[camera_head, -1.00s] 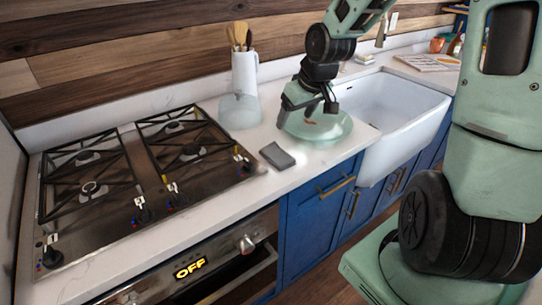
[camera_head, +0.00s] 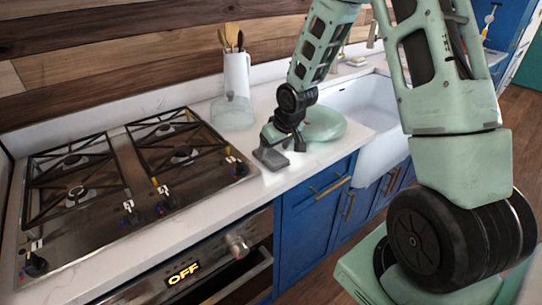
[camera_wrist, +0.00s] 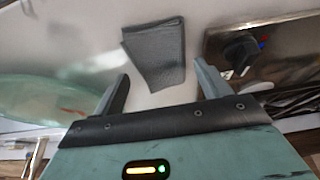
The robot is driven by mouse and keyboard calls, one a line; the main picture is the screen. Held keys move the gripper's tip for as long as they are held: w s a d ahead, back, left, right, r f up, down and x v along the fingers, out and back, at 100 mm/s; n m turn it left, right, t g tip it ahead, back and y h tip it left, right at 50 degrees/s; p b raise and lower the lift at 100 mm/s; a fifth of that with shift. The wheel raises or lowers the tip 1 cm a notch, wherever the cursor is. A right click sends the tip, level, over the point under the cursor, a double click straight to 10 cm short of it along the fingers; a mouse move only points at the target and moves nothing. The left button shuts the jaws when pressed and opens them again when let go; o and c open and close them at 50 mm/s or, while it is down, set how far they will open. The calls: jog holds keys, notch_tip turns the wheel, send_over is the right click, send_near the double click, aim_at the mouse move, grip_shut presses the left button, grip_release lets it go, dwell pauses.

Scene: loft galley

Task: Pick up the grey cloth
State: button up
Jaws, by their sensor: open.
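The grey cloth (camera_wrist: 155,52) is a small folded piece lying flat on the white counter. In the head view the cloth (camera_head: 270,160) lies between the stove and the green plate, partly hidden by my gripper. My gripper (camera_head: 274,147) is low over the counter, at the cloth. In the wrist view my gripper (camera_wrist: 161,82) is open, with its fingers apart. The cloth lies ahead of the fingertips, its near end reaching towards the gap between them. I see no contact with it.
The stove (camera_head: 125,185) with control knobs is left of the cloth. A green plate (camera_head: 325,124) stands close on the right, with the white sink (camera_head: 372,110) beyond. A utensil holder (camera_head: 238,75) and a translucent green vessel (camera_head: 232,114) stand behind. The counter's front edge is close.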

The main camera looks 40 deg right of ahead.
aim_at(273, 154)
jog(key=shift+x, duration=1.15)
jog(key=c, duration=0.7)
notch_tip(273, 154, up, 10)
jog(key=shift+o, duration=0.3)
jog(key=shift+s, duration=0.1)
